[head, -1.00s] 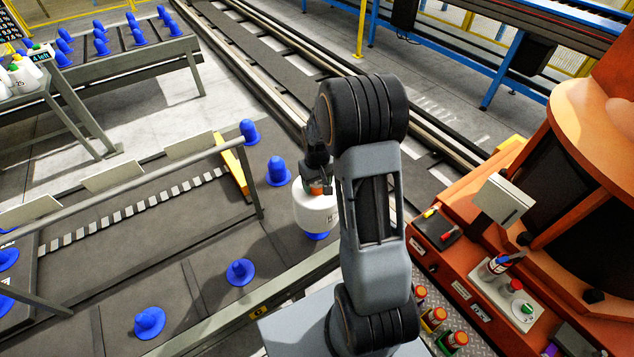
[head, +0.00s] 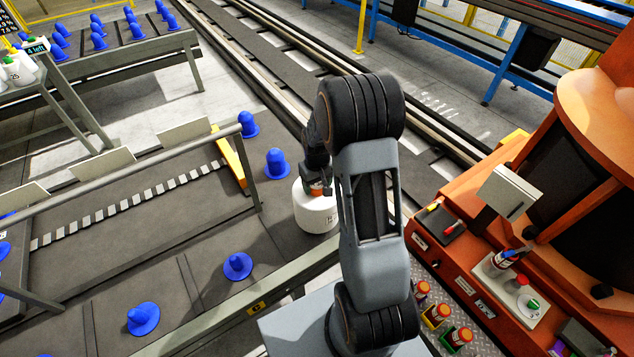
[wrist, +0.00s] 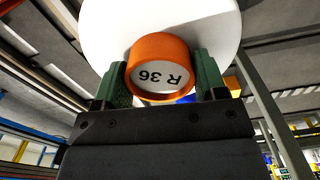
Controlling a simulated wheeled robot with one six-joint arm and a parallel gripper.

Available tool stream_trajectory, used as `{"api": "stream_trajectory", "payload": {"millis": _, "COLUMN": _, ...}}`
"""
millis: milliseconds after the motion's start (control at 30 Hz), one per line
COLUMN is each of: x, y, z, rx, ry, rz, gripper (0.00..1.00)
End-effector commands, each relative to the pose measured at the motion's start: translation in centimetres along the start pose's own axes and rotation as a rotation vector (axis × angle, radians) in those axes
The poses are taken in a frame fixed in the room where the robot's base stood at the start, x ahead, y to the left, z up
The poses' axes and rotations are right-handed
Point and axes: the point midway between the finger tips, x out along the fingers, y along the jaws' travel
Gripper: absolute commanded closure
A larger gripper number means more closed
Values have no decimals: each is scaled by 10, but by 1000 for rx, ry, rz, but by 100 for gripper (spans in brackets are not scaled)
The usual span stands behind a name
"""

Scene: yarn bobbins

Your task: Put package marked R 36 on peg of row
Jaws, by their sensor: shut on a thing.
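The package marked R 36 is a white bobbin (head: 316,210) with an orange core (wrist: 160,48); its R 36 label (wrist: 163,76) reads upside down in the wrist view. My gripper (head: 318,188) is shut on the orange core from above, its green fingers on either side. The white bobbin looks upright, in line with a row of blue pegs. Free pegs of this row stand behind it (head: 277,163) and in front of it (head: 237,266). No peg shows below the bobbin; whether it rests on one is hidden.
A grey rail (head: 150,162) runs along the left side of the dark deck (head: 190,215), with a yellow bar (head: 229,160) near its end. More blue pegs (head: 138,30) stand on a rack at upper left. An orange machine (head: 500,290) stands at right.

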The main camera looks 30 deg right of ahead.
Motion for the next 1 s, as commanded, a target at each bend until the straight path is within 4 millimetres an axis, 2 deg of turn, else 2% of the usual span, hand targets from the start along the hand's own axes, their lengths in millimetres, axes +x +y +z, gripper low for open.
{"api": "stream_trajectory", "payload": {"millis": 600, "x": 37, "y": 0, "z": -1, "rx": 0, "ry": 4, "rz": 1, "gripper": 100}}
{"api": "stream_trajectory", "payload": {"millis": 1000, "x": 42, "y": 0, "z": -1, "rx": 0, "ry": 4, "rz": 1, "gripper": 100}}
